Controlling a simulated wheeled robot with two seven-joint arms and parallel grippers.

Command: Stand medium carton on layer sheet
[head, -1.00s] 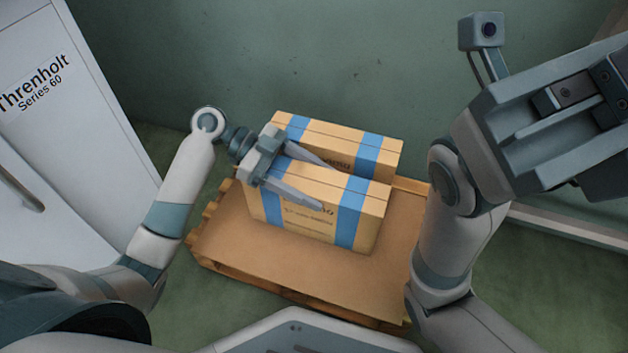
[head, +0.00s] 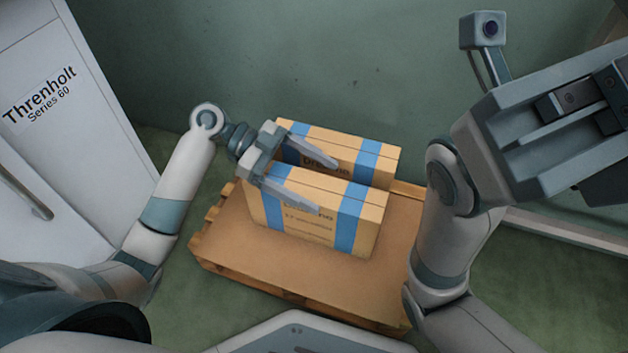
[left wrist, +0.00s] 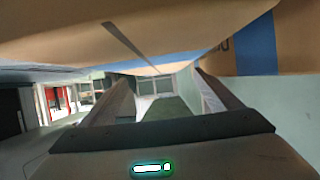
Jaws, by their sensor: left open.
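Two tan cartons with blue bands stand side by side on the brown layer sheet (head: 240,245). The front carton (head: 318,226) is upright, with its long printed face toward me. The rear carton (head: 335,139) stands close behind it, with a narrow gap visible between them. Which one is the medium carton cannot be told by name. My left gripper (head: 328,183) is open at the front carton's top, one finger on the near side and one toward the gap. In the left wrist view, a tan carton surface (left wrist: 180,25) lies close above the fingers. My right gripper (head: 600,105) is at upper right, its jaw state unclear.
The sheet lies on a wooden pallet (head: 215,262). Bare sheet lies in front and to the right of the cartons. A white cabinet (head: 75,120) stands at the left, and a green wall (head: 350,60) is behind.

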